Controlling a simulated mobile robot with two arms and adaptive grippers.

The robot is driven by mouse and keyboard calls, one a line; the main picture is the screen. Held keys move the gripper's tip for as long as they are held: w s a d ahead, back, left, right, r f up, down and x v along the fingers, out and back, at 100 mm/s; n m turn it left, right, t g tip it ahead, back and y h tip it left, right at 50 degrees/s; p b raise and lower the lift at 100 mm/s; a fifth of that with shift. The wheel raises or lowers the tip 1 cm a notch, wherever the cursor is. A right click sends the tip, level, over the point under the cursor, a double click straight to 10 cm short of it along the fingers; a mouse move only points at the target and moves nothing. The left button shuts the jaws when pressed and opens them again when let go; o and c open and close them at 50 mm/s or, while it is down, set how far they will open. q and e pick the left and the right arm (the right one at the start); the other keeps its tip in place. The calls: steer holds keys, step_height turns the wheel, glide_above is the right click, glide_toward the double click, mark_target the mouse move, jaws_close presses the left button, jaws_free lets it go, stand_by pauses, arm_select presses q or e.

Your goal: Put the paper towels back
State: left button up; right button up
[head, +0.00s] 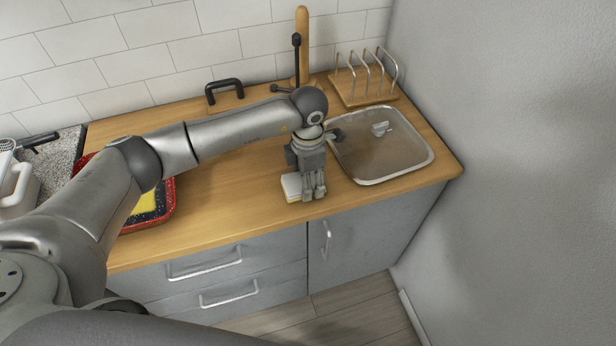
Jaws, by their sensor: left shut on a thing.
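My left gripper (314,192) points down over the front of the wooden counter. It is shut on a small white and yellow block (292,187), which looks like a sponge and shows at the left of the fingers, at counter level. The fingers hide part of it. An upright wooden post (302,35) with a black rod beside it stands at the back against the tiles; no roll shows on it. I cannot make out any paper towels. My right gripper is out of view.
A red-rimmed tray (166,208) is at the left, partly behind my arm. The middle of the counter (232,190) is clear.

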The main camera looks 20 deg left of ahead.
arm_select(q)
steer(key=shift+f, duration=0.25)
steer(key=o, duration=0.9)
steer(key=shift+r, duration=0.1)
steer(key=shift+r, duration=0.55)
steer(key=shift+r+b, duration=1.8)
steer(key=shift+r, duration=3.85)
